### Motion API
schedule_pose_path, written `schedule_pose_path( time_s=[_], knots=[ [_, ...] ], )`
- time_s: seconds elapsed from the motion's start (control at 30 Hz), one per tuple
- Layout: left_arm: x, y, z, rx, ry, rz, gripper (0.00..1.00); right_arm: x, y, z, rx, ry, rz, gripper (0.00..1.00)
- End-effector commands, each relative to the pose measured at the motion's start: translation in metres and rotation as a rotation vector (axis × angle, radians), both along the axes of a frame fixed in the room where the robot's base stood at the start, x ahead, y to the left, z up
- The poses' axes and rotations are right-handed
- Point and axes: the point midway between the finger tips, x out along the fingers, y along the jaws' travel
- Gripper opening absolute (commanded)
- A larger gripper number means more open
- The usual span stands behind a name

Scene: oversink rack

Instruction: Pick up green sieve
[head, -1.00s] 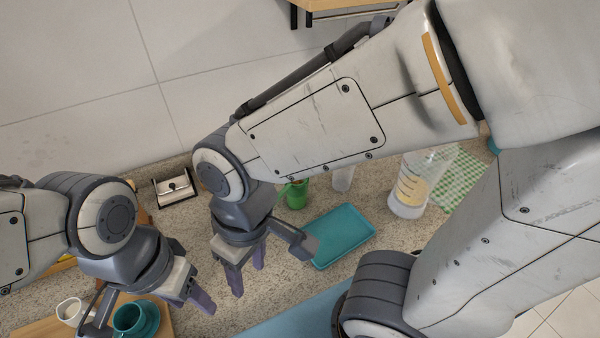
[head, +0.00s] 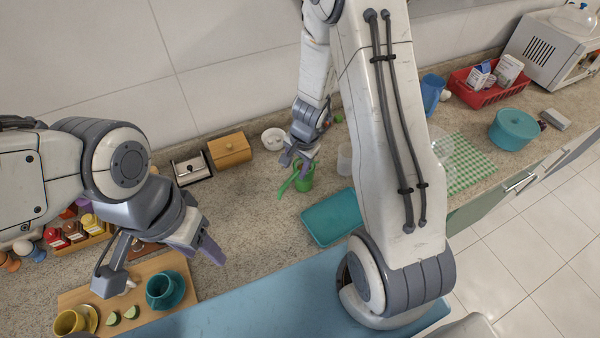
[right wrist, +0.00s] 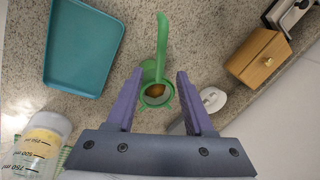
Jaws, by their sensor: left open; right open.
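The green sieve (right wrist: 162,42) shows in the right wrist view, its long handle pointing away from my gripper. My left gripper (head: 212,252) is open and empty, above the counter near the wooden board.
A teal tray (head: 331,217) lies right of the cup. A wooden box (head: 230,151) and a white bowl (head: 273,138) stand behind. A clear measuring jug (right wrist: 36,142) shows in the right wrist view. A wooden board (head: 75,298) holds cups at lower left.

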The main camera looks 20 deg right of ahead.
Motion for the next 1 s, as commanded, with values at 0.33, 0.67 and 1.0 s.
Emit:
schedule_pose_path(
  time_s=[0.33, 0.67, 1.0],
  knots=[
    [0.0, 0.0, -0.023, 0.0, 0.0, 0.003, 0.52, 0.006, 0.003, -0.04, 0.0, 0.003, 0.002, 0.53],
    [0.0, 0.0, -0.035, 0.0, 0.001, 0.006, 0.52, 0.012, 0.005, -0.064, 0.0, -0.001, 0.004, 0.53],
    [0.0, 0.0, -0.034, 0.0, 0.001, 0.006, 0.52, 0.012, 0.006, -0.063, 0.001, -0.001, 0.004, 0.0]
  ],
)
